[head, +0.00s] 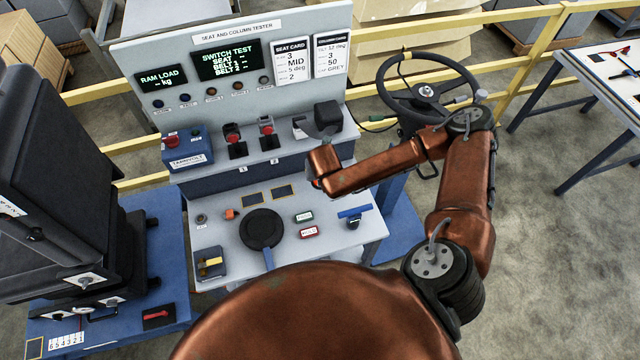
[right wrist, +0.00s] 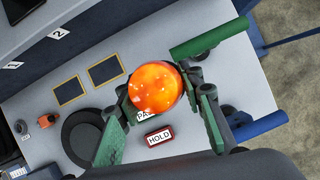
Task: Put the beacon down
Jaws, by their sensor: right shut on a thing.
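The beacon (right wrist: 155,86) is a glossy orange dome in the right wrist view. My right gripper (right wrist: 162,100) is shut on it, with green-padded fingers on both sides. The beacon appears above the grey desk (right wrist: 45,150), overlapping the PASS label; I cannot tell how high it is. In the head view my right arm reaches over the tester desk (head: 225,270), and its gripper and the beacon are mostly hidden behind the wrist. Two yellow-outlined dark rectangles (head: 253,200) (head: 283,191) lie bare on the desk. My left gripper is not in view.
A round black pad (head: 262,228), a green PASS label (head: 304,216) and a red HOLD label (head: 309,232) sit on the desk. A blue handle (head: 350,213) is at its right. The upright tester panel (head: 230,60) stands behind. A steering wheel (head: 428,90) is to the right.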

